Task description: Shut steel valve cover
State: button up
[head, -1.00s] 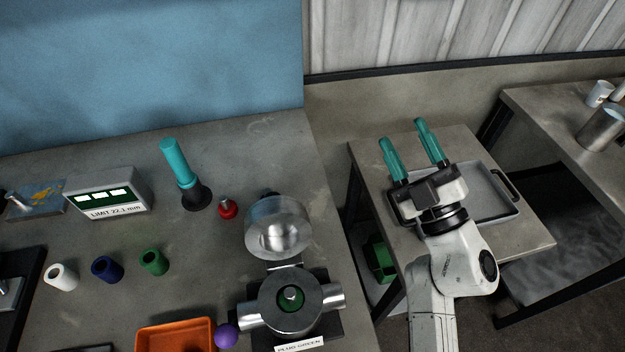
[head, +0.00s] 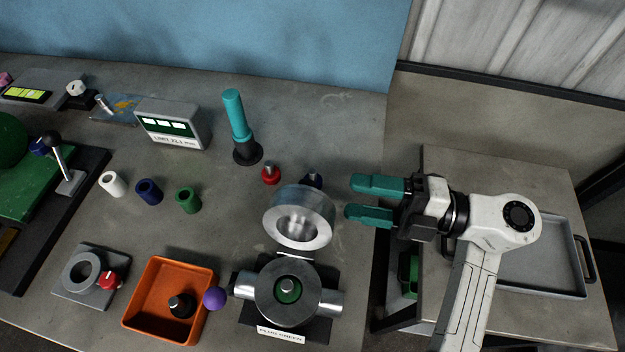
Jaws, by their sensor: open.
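The steel valve body (head: 287,290) stands near the table's front right, with a green plug (head: 288,289) showing in its round centre. A label on its front reads "PLUG GREEN". The steel valve cover (head: 299,217) stands tilted up behind the body, open, its hollow side facing the camera. My gripper (head: 357,200) is open and empty, with teal fingers pointing left. It is just right of the cover and appears apart from it.
A red knob (head: 271,174) and a dark blue one (head: 312,181) stand behind the cover. A purple ball (head: 214,298) sits between the valve and an orange tray (head: 140,318). A teal-handled tool (head: 236,125) stands upright farther back. A grey tray (head: 520,288) lies on the side table.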

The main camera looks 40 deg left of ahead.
aim_at(307, 189)
jog(key=p+x, duration=0.2)
jog(key=x, duration=0.7)
grip_shut()
dwell(0.4)
